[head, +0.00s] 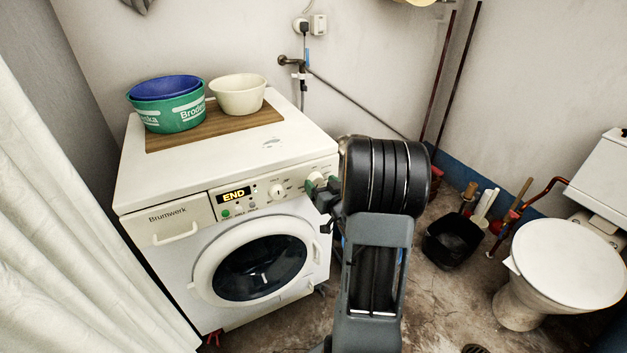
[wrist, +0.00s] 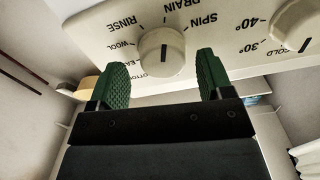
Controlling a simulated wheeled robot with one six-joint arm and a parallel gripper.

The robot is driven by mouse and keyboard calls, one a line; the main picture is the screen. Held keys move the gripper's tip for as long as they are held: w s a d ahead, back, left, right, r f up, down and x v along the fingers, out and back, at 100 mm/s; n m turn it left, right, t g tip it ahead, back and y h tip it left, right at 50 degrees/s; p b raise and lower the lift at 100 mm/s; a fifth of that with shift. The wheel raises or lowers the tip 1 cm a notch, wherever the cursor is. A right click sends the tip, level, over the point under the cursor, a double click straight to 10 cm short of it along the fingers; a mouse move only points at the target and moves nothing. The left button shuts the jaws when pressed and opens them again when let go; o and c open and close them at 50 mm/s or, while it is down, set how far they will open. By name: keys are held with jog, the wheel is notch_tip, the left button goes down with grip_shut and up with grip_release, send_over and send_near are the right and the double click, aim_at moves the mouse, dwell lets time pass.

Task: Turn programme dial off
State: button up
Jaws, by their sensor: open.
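The programme dial (wrist: 161,50) is a round cream knob with a dark pointer line. In the wrist view it shows upside-down labels around it, including RINSE, DRAIN, SPIN and WOOL. My gripper (wrist: 160,66) is open, with a green ridged finger on either side of the dial's near edge. No finger is seen touching it. In the head view my gripper (head: 323,186) is at the right end of the control panel, partly covering the dial (head: 316,179). The white washing machine (head: 160,258) has a lit display (head: 234,195) reading END.
A temperature dial (head: 277,190) sits left of the programme dial; it also shows in the wrist view (wrist: 298,27). A green basin (head: 172,118) holding a blue one and a cream bowl (head: 240,96) stand on the machine. A toilet (head: 562,262) and black bucket (head: 452,240) are to the right.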

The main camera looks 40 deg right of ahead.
jog(key=shift+w, duration=0.35)
jog(key=shift+a, duration=0.1)
jog(key=c, duration=0.9)
